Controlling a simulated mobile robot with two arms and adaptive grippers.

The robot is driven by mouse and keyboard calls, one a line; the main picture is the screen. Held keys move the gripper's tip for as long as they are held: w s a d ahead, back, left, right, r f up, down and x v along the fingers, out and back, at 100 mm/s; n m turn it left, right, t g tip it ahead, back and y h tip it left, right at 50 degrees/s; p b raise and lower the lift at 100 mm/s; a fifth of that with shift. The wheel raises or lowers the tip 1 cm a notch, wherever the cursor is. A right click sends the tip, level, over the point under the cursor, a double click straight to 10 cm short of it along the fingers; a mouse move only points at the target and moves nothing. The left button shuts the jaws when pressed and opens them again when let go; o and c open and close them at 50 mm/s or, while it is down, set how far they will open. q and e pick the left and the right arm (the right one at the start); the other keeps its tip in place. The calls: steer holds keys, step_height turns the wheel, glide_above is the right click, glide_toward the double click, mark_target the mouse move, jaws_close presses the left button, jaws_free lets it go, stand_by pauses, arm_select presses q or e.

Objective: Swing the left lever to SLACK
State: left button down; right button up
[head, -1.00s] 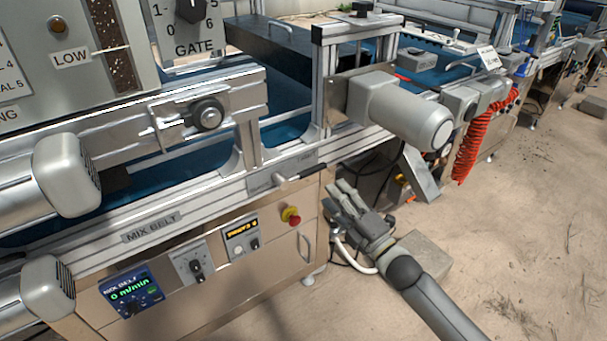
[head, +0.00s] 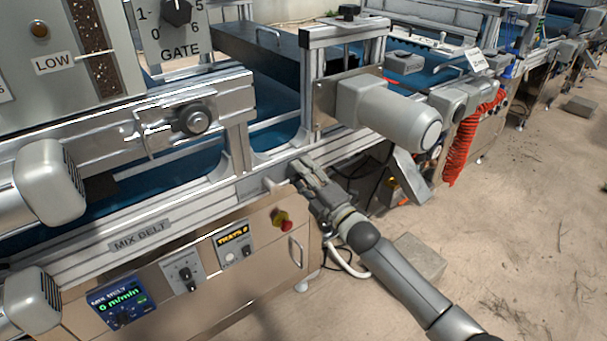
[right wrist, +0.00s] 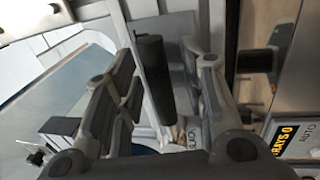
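The lever sits on the mix belt's side rail. In the head view my right gripper (head: 304,172) covers most of it, and only a pale stub (head: 269,184) shows at its left. In the right wrist view the dark, round lever handle (right wrist: 153,75) stands between the two fingers of my right gripper (right wrist: 163,80). The fingers are open, with a clear gap on the handle's right and a narrower one on its left. A label plate (right wrist: 193,136) with partly hidden lettering shows below the handle. The lever's exact setting cannot be read. My left gripper is not in view.
A grey motor (head: 385,112) juts out above and right of my right gripper. A red stop button (head: 283,220), a display marked TRAYS (head: 233,236) and a door handle (head: 296,250) sit below. Open sandy floor (head: 510,220) lies at the right.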

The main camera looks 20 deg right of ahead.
steer(key=shift+c, duration=0.5)
jaws_close()
